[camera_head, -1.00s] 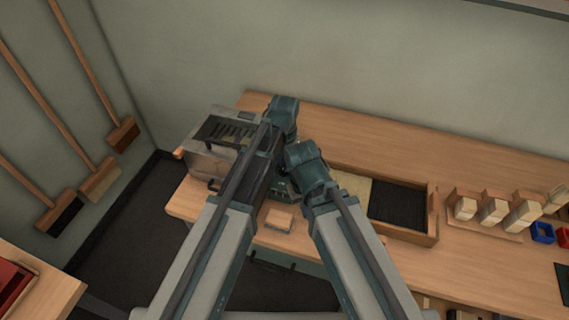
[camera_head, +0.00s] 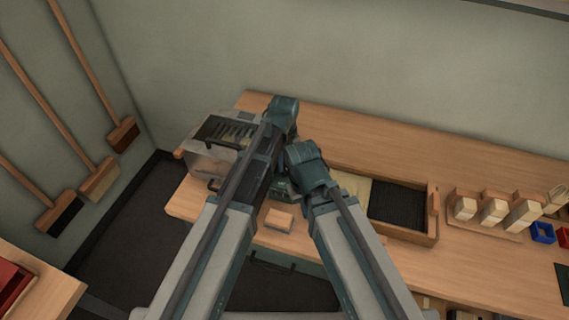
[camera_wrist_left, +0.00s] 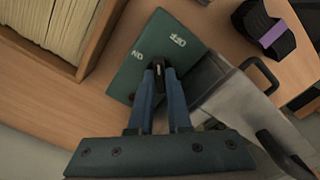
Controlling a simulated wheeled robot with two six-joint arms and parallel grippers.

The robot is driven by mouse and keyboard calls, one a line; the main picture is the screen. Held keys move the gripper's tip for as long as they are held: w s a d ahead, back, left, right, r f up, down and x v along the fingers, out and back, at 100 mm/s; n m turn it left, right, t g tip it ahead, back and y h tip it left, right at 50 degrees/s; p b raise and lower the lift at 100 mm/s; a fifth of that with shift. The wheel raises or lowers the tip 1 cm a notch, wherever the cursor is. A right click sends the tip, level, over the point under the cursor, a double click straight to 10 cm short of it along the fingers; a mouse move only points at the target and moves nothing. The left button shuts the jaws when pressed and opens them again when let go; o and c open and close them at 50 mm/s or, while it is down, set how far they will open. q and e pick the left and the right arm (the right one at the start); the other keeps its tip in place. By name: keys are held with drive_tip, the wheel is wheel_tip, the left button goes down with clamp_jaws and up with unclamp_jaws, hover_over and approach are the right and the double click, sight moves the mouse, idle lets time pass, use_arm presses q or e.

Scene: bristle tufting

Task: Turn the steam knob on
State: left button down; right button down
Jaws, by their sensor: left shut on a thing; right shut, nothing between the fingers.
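The steam knob (camera_wrist_left: 159,76) is small and black with a pale mark, on a dark green panel (camera_wrist_left: 128,82) lettered ON and OFF. In the left wrist view my left gripper (camera_wrist_left: 158,72) is shut on the knob, blue fingers on either side. The knob's pale mark points up the picture, between the two words. In the head view the green panel (camera_head: 284,189) shows only partly between my arms, and my left fingertips are hidden behind the arm. My right gripper's hand end (camera_head: 308,165) is beside the left arm; its fingertips are hidden from view.
A metal box (camera_head: 205,160) with a handle stands left of the panel. A wooden tray (camera_head: 408,235) with pale and black bristles lies to the right. A small wooden block (camera_head: 279,220) sits near the bench's front edge. Wooden blocks on stands (camera_head: 482,224) are farther right.

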sight(285, 166)
use_arm(q)
drive_tip(key=n, duration=0.4)
drive_tip(key=shift+n, duration=2.8)
drive_tip(key=c, duration=0.9)
unclamp_jaws()
drive_tip(key=shift+o, duration=0.2)
drive_tip(key=shift+r, duration=0.1)
wheel_tip(285, 166, up, 14)
drive_tip(key=p, duration=1.4)
